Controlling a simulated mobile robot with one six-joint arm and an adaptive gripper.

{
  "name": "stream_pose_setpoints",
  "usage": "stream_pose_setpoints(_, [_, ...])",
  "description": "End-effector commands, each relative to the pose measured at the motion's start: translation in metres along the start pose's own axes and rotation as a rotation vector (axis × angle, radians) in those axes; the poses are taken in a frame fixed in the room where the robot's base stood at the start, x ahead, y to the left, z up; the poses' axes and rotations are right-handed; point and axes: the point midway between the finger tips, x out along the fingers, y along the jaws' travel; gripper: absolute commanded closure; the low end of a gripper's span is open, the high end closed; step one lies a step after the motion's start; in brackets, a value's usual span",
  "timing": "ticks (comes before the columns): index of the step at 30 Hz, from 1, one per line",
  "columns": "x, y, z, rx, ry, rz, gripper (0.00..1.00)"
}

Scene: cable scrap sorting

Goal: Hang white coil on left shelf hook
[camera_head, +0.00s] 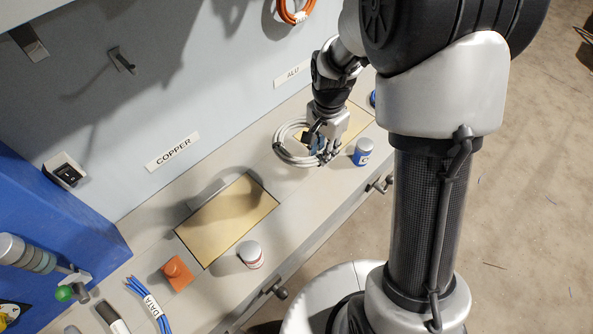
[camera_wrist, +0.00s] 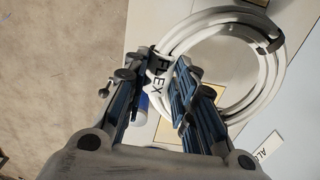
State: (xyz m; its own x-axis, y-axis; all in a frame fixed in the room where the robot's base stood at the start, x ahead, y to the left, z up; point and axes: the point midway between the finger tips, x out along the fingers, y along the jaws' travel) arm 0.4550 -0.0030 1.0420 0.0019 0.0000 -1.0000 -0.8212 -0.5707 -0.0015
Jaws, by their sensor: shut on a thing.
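The white coil (camera_head: 284,153) hangs from my gripper (camera_head: 322,148) above the right part of the bench. In the wrist view the white coil (camera_wrist: 277,75) extends up and right from the jaws, and its FLEX tag (camera_wrist: 159,68) lies between the fingertips. My gripper (camera_wrist: 168,82) is shut on the coil at that tag. In the head view the left hook (camera_head: 122,60) sticks out of the wall above the COPPER label (camera_head: 173,151), with nothing on it. My gripper is to the right of and below this hook.
An orange coil (camera_head: 291,18) hangs at the top, above the ALU label (camera_head: 292,72). A blue-and-white can (camera_head: 361,152) stands close to my gripper. A white-topped can (camera_head: 250,254), an orange item (camera_head: 176,272) and a blue DATA bundle (camera_head: 150,305) are on the front-left bench. A blue machine (camera_head: 45,225) stands left.

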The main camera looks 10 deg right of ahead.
Motion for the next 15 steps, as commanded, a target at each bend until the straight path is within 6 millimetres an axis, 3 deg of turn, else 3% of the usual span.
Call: stream_pose_setpoints(15, [0.128, 0.001, 0.001, -0.002, -0.003, 0.004, 1.0])
